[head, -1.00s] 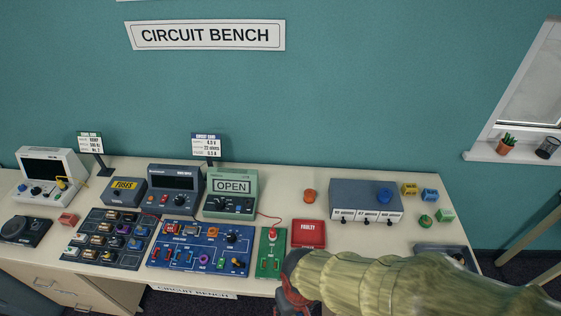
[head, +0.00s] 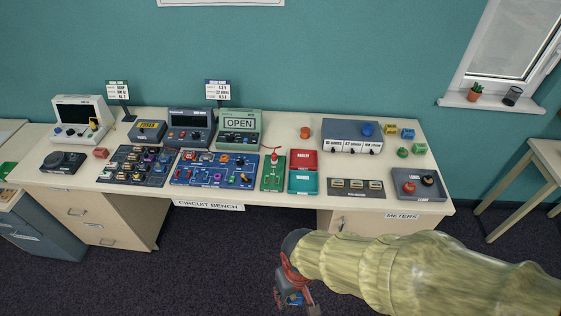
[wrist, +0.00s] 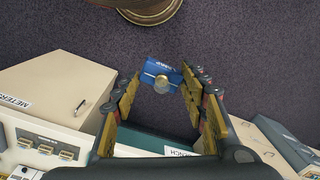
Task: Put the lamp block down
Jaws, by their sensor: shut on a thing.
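The lamp block is a small blue block with a pale label and a round brassy lamp on it. It shows between my fingertips in the wrist view (wrist: 160,72) and partly in the head view (head: 294,299). My gripper (head: 295,293) is shut on it, with a finger on either side in the wrist view (wrist: 163,82). The gripper hangs in front of the bench, with dark carpet behind it in the picture. The circuit bench (head: 80,177) stands beyond it. The fingers hide part of the block in the head view.
A blue circuit board (head: 213,181), a dark module rack (head: 137,180), a green board (head: 272,173), a red FAULTY tray (head: 303,160) and a teal tray (head: 303,183) crowd the bench's front. Bare bench top shows near the right middle.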

